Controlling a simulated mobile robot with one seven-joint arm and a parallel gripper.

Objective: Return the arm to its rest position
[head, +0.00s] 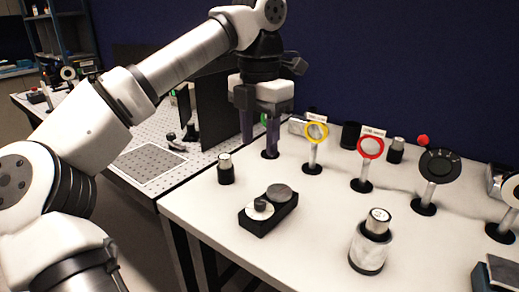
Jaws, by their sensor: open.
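My arm reaches from the lower left up across the head view, and its wrist bends down over the back left of the white table. My gripper (259,137) points downward with its two purple-grey fingers apart. It is open, and no object shows between the fingers. A post on a round black base stands behind or just under the fingertips; I cannot tell whether they touch it. A yellow ring mount (316,132) stands to the right of the gripper.
On the white table (315,240) are a black holder with two discs (268,209), a small cylinder (226,168), a larger cylinder (370,242), a red ring mount (370,148) and a dark disc mount (439,168). A perforated bench (150,165) with black panels stands left.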

